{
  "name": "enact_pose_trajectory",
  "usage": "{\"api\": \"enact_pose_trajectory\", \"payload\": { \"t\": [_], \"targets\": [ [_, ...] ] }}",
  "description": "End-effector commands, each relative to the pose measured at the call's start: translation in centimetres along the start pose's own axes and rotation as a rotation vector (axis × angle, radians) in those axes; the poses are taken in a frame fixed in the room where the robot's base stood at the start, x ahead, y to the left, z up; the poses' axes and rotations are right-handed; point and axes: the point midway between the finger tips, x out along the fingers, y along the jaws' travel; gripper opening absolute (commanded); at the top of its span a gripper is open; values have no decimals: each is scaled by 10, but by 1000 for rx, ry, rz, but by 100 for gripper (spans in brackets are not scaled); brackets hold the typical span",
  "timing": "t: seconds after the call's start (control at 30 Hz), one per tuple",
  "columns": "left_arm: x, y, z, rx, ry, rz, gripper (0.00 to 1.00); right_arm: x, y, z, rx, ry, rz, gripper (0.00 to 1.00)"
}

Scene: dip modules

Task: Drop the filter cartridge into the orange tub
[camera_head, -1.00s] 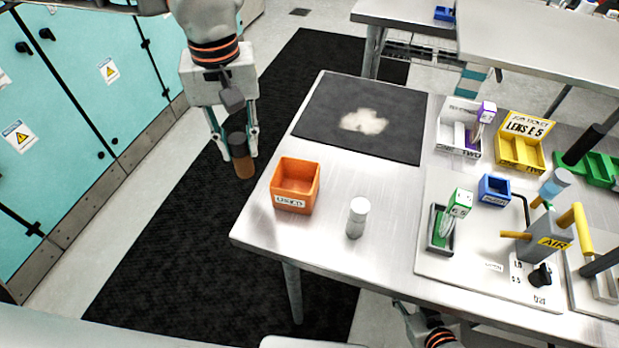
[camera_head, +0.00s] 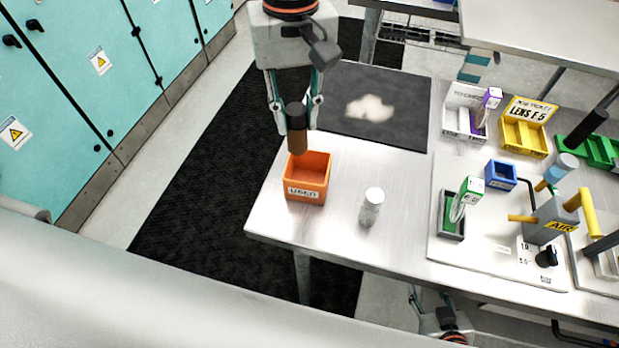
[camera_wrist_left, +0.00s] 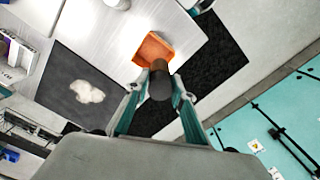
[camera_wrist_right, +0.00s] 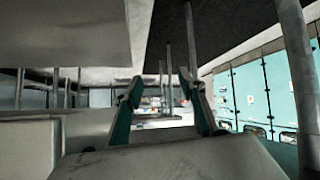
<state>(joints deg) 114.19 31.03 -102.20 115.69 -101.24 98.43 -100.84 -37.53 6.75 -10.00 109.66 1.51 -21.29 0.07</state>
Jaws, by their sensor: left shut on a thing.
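The filter cartridge (camera_head: 297,138) is a cylinder with a dark top and a brown lower part. My left gripper (camera_head: 297,110) is shut on its dark end and holds it upright at the back edge of the orange tub in the head view. The orange tub (camera_head: 306,193) stands on the table's left end with a label on its front. In the left wrist view the cartridge (camera_wrist_left: 160,82) overlaps the near side of the tub (camera_wrist_left: 152,46). The gap between them is hard to judge. My right gripper (camera_wrist_right: 165,100) is low beside the table, its fingers apart with nothing between them.
A white-capped clear jar (camera_head: 371,207) stands right of the tub. A dark mat (camera_head: 400,125) with a pale cloth lies behind. White (camera_head: 452,120), yellow (camera_head: 524,138) and blue (camera_head: 500,178) bins and an AIR fixture (camera_head: 550,222) fill the right side.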

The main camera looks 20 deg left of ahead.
Motion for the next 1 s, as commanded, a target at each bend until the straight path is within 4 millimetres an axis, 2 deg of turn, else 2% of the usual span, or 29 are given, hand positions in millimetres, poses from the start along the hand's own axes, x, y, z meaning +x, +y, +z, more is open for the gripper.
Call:
{"api": "enact_pose_trajectory", "payload": {
  "t": [0.3, 0.47, 0.67, 0.7, 0.77, 1.0],
  "targets": [
    [39, 0, 0, 2, 0, 0, 2, 12, -10, -8, -11, 51, -20, 40],
    [45, 0, 0, 2, 0, 0, 2, 13, -18, -13, -10, 65, -34, 40],
    [44, 0, 0, 1, 1, 0, 2, 12, -17, -17, -11, 71, -33, 40],
    [44, 0, 0, 1, 1, 0, 26, 12, -17, -17, -11, 71, -32, 40],
    [44, 0, 0, 1, 0, 0, 42, 12, -16, -16, -12, 70, -31, 40],
    [44, 0, 0, 1, 0, 0, 43, 12, -15, -12, -13, 63, -30, 40]
  ]
}}
